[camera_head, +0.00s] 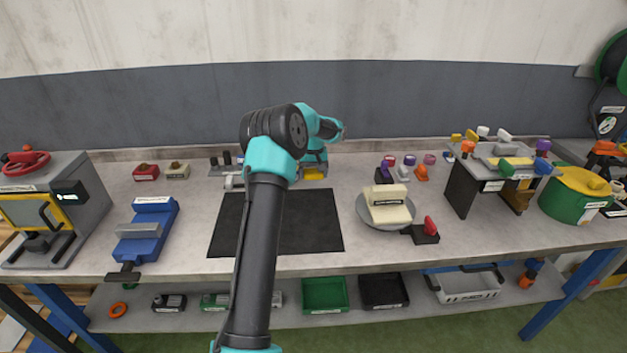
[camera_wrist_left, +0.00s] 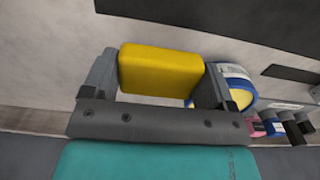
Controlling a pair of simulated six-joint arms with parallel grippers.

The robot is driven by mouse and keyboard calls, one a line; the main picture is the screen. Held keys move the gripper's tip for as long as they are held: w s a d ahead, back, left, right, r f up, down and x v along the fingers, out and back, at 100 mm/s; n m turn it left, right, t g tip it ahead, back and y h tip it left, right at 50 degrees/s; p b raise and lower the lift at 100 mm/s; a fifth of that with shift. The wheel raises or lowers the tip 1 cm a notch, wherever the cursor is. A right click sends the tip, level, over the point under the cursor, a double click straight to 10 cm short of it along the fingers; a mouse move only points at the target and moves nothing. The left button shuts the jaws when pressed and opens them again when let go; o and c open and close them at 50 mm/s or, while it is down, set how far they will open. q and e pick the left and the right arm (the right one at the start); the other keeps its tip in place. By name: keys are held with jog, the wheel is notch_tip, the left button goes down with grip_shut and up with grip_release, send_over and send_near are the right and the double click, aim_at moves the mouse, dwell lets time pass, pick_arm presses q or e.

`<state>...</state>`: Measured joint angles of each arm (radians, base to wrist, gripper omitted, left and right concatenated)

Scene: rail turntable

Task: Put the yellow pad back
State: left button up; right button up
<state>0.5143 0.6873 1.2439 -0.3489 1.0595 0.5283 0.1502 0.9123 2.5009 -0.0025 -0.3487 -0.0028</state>
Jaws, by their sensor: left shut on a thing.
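The yellow pad (camera_wrist_left: 160,70) is a block held between the two fingers of my left gripper (camera_wrist_left: 155,85) in the left wrist view. The gripper is shut on it, one finger at each end. In the head view the yellow pad (camera_head: 314,173) shows small below my teal wrist, near the back of the bench just behind the black mat. My arm hides part of the gripper there, and I cannot tell whether the pad touches the bench. My right gripper is not in view.
A round item with a yellow face and a blue-white rim (camera_wrist_left: 232,84) lies beside the gripper. The black mat (camera_head: 310,222) is bare where visible. A round turntable (camera_head: 369,218) bears a cream block (camera_head: 388,205). A blue vise (camera_head: 150,232) stands left.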

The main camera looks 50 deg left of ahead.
aim_at(313, 185)
pick_arm(q)
jog(key=shift+w+a, duration=0.15)
jog(key=shift+f, duration=1.8)
jog(key=shift+f, duration=0.1)
jog(key=o, duration=0.8)
jog(key=shift+c, duration=0.2)
notch_tip(313, 185, up, 12)
jog(key=shift+r, duration=0.15)
